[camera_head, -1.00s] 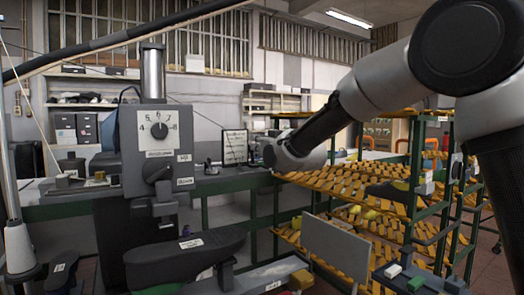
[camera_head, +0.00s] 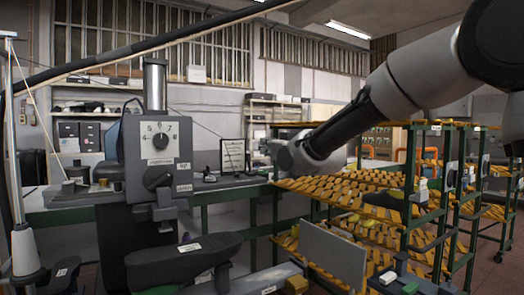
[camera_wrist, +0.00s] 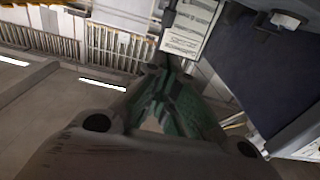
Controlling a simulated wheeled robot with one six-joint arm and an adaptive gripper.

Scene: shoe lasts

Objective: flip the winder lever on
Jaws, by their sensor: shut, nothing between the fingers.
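A grey sewing machine (camera_head: 130,165) stands at the left of the head view, with a numbered dial (camera_head: 158,139) and a dark turn knob (camera_head: 157,178) on its front. A small dark fitting (camera_head: 208,172) sits on the bench right of the machine. I cannot tell for sure which part is the winder lever. My gripper's end shows at the middle of the head view, right of the machine and apart from it; its fingertips are not clear there. In the wrist view my gripper (camera_wrist: 172,76) is shut and empty, its green-grey fingers together.
A framed notice (camera_head: 233,156) stands on the green-edged bench behind the machine. A rack with yellow slatted shelves (camera_head: 375,187) fills the right. A dark padded arm (camera_head: 180,259) juts out in front. In the wrist view a white printed sheet (camera_wrist: 188,28) and dark panel (camera_wrist: 265,65) lie beyond the fingers.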

